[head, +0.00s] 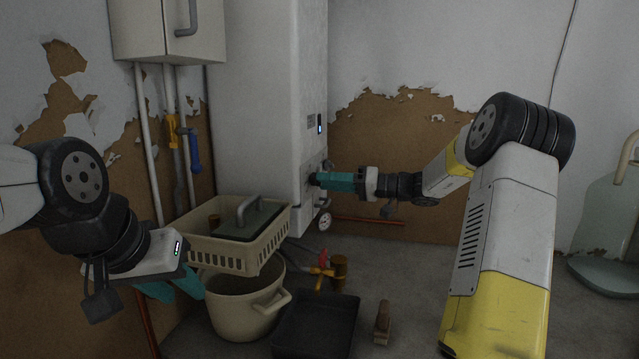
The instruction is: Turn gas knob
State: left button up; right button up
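A tall white boiler cabinet (262,95) stands against the wall, with a small control panel on its right side. A dark knob (313,180) shows low on that panel, partly hidden by my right gripper. My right gripper (322,181) reaches in from the right, its teal fingers level and their tips at the knob. The fingers are seen side-on, so I cannot tell whether they grip it. My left gripper (172,291) hangs low at the left, beside the cream pot, its teal fingers apart and nothing visible between them.
A cream basket (222,257) with a grey-handled lid sits over a cream pot (240,312). Pipes with a yellow valve and blue handle (194,152) run up the left wall. A gauge (324,222), red-handled valve (322,262), black tray (315,330) and glass demijohn (608,225) are nearby.

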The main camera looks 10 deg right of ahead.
jog(key=v, duration=0.7)
jog(key=shift+d, duration=0.4)
jog(key=shift+s, duration=0.15)
jog(key=s+a+f+g+h, duration=0.1)
jog(key=s+a+g+h, duration=0.45)
jog(key=s+a, duration=0.7)
jog(key=s+d+f+m+t+h, duration=0.1)
jog(key=s+h, duration=0.3)
jog(key=s, duration=0.5)
jog(key=s+d+f+m+t+h, duration=0.2)
jog(key=s+d+m+t+h, duration=0.1)
jog(key=s, duration=0.7)
jog(key=shift+d+f+t+h, duration=0.35)
jog(key=shift+d+h, duration=0.2)
jog(key=shift+h, duration=0.4)
